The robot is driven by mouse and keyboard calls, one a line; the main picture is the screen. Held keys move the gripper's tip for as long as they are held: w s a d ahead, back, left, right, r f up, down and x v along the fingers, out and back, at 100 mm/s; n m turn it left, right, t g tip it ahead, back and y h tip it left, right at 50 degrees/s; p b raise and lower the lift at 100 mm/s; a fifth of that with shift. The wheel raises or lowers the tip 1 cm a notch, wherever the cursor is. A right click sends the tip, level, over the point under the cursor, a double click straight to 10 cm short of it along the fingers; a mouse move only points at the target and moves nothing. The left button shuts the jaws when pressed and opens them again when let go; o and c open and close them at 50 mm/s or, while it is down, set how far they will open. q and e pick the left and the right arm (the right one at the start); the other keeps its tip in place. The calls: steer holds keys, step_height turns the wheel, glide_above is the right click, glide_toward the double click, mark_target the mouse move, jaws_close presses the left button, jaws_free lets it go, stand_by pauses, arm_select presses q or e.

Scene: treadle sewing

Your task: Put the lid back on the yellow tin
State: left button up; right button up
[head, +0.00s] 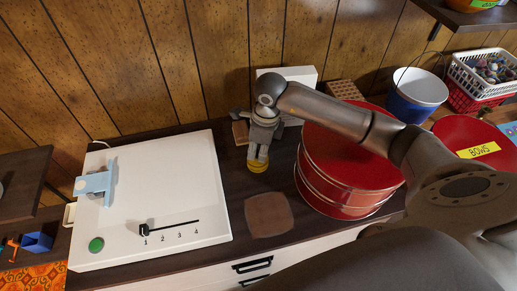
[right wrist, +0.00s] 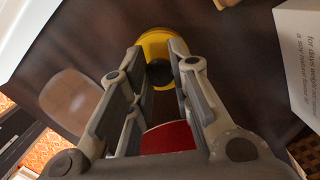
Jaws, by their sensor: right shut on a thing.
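My right gripper (head: 258,153) points down at the yellow tin (head: 257,167), which stands on the dark counter behind the brown square pad. In the right wrist view the fingers (right wrist: 159,72) reach down on both sides of a dark round part, which looks like the knob of the tin's yellow lid (right wrist: 155,46). The gripper is shut on it. Lid and tin show as one yellow shape, so I cannot tell whether the lid is seated or just above the rim. The fingers hide part of it. My left gripper is not in view.
A large red drum (head: 345,190) stands close right of the gripper, under my arm. A white panel (head: 150,205) with a slider lies left. A white box (right wrist: 302,45) stands behind. The brown pad (head: 269,214) lies in front. A blue bucket (head: 415,95) is at the back right.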

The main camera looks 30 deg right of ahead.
steer(key=shift+f+b, duration=0.25)
steer(key=shift+b, duration=0.25)
stand_by(0.8)
stand_by(0.4)
steer(key=o, duration=0.9)
steer(key=shift+o, duration=0.5)
steer(key=o, duration=0.4)
steer(key=shift+r, duration=0.1)
steer(key=shift+r+p, duration=2.05)
steer(key=shift+r, duration=1.4)
